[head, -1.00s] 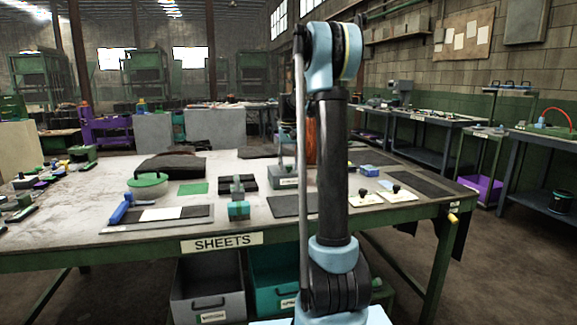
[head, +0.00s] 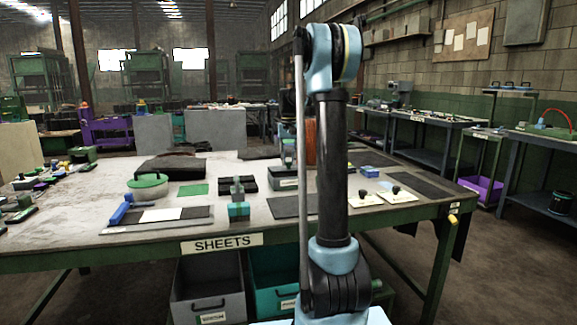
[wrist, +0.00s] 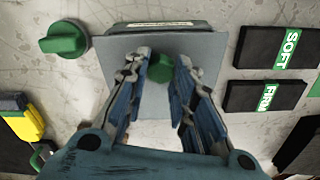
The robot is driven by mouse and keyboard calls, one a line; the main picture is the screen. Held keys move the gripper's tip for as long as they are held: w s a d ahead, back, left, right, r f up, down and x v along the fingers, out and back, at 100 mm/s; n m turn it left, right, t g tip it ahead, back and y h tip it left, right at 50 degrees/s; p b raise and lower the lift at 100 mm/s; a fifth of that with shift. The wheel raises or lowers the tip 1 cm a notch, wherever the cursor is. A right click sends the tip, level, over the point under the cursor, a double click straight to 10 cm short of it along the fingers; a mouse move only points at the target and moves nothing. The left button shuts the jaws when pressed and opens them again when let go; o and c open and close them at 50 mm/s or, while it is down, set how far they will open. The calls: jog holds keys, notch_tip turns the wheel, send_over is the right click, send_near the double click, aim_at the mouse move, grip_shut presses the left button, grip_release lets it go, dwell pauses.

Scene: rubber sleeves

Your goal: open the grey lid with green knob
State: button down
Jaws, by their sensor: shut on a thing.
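In the wrist view, my gripper (wrist: 161,58) is shut on a green knob (wrist: 160,70) on a flat grey lid (wrist: 118,66). The lid is a square plate that fills the space under the fingers. Beyond its upper edge the labelled side of a grey box (wrist: 160,27) shows. My arm hides most of my gripper there. I cannot tell how far the lid is off the box.
A second green knob (wrist: 64,40) is left of the lid. Black blocks marked SOFT (wrist: 268,46) and FIRM (wrist: 250,96) lie to its right. In the head view, a round green-lidded pot (head: 148,186) and a dark folded pile (head: 172,167) share the table.

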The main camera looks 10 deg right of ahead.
jog(key=w+a+r, duration=0.1)
jog(key=w+r, duration=0.2)
jog(key=w, duration=0.3)
jog(key=w+r, duration=0.3)
jog(key=w, duration=0.4)
jog(key=shift+w+a, duration=0.25)
jog(key=shift+a, duration=0.1)
jog(key=c, duration=2.4)
grip_release()
jog(key=shift+w+a+f, duration=0.15)
jog(key=shift+w+a, duration=0.05)
jog(key=shift+w, duration=0.75)
jog(key=c, duration=1.9)
grip_release()
jog(key=shift+s+a, duration=0.1)
jog(key=o, duration=0.6)
jog(key=shift+d, duration=0.2)
jog(key=shift+c, duration=0.2)
jog(key=shift+d, duration=0.15)
